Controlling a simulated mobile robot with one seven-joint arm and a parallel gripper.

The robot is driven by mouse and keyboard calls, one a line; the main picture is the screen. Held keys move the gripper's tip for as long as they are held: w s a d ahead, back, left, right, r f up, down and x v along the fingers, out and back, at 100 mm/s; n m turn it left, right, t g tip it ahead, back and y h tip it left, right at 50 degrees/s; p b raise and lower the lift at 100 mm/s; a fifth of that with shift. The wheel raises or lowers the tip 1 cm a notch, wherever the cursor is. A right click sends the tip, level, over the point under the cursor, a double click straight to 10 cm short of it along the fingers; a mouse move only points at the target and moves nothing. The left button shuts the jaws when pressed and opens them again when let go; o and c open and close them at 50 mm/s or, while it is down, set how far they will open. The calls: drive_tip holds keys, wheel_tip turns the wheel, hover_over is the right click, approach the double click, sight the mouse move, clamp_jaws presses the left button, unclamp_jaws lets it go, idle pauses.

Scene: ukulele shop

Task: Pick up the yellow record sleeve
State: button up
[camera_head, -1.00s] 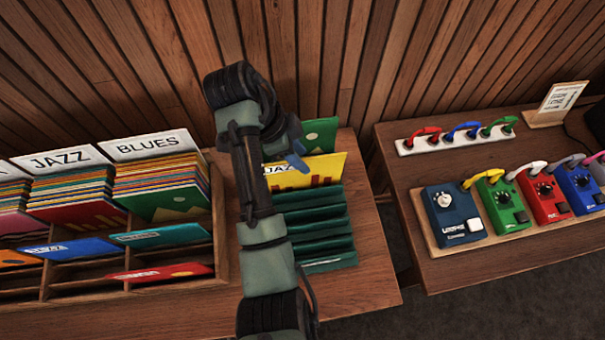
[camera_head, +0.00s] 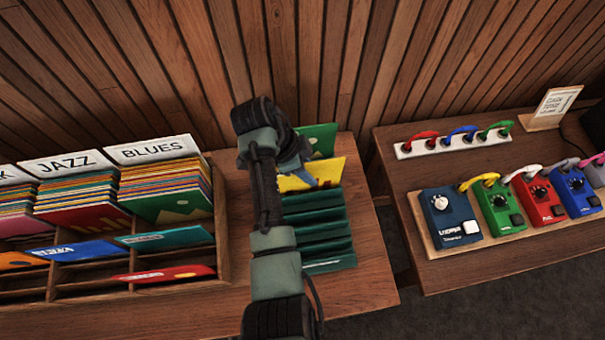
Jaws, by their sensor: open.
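The yellow record sleeve (camera_head: 327,171) leans in a dark green slotted rack (camera_head: 324,231) on the wooden table. It stands in front of a green sleeve (camera_head: 321,138) at the rack's back. My arm comes up from the bottom of the view and covers the yellow sleeve's left part. My gripper (camera_head: 304,172) is over the yellow sleeve's upper left area, with its fingers partly hidden by the arm. The gripper is open, and I cannot tell whether it touches the sleeve.
A wooden bin (camera_head: 222,240) of sorted sleeves with JAZZ and BLUES cards stands at the left. A second table (camera_head: 480,272) at the right carries several coloured pedals and a cable strip (camera_head: 455,142). A slatted wall closes the back. The rack's front slots look empty.

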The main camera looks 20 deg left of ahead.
drive_tip(key=shift+f, duration=0.25)
drive_tip(key=shift+c, duration=0.3)
clamp_jaws()
